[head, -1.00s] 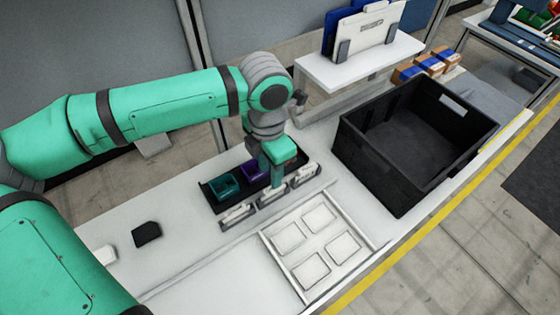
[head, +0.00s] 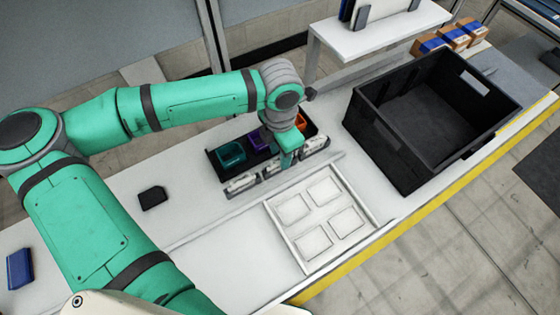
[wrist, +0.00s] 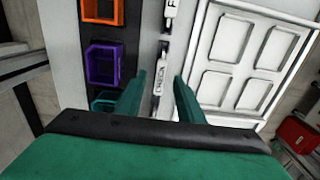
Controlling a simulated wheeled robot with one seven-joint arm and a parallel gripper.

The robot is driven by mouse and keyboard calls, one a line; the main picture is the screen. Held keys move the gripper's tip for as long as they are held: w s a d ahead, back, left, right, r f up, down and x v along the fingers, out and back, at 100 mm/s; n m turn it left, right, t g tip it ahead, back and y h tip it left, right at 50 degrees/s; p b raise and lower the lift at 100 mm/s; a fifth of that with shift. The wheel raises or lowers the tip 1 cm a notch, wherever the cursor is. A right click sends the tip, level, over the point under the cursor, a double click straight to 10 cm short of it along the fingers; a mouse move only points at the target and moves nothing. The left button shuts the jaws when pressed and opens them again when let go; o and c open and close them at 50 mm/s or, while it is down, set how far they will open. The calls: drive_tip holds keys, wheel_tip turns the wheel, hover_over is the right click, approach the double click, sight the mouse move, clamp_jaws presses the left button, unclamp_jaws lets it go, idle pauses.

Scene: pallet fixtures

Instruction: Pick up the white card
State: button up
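White cards with dark lettering stand in a row of small holders beside the dark bin tray. In the wrist view one lettered white card (wrist: 161,80) lies between my fingertips, and another white card (wrist: 170,12) is farther up the row. In the head view, white holders with cards (head: 241,183) (head: 315,145) show on either side of my gripper (head: 288,160). My gripper (wrist: 159,80) is pointed down over the row. Its fingers are apart, with a gap visible around the card. The card's lower end is hard to make out.
The dark tray (head: 218,172) holds teal, purple and orange bins close by the row. A white frame with several square recesses (head: 270,212) lies on the other side. A large black crate (head: 400,160) stands to the right. A small black piece (head: 152,197) lies left, with clear table around it.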

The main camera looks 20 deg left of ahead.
drive_tip(key=shift+f, duration=0.55)
clamp_jaws()
drive_tip(key=shift+r, duration=0.15)
drive_tip(key=shift+r, duration=0.6)
drive_tip(key=s+d+r, duration=0.7)
drive_tip(key=d+r, duration=0.4)
drive_tip(key=d, duration=0.1)
drive_tip(key=shift+s+r, duration=0.2)
drive_tip(key=shift+r, duration=0.1)
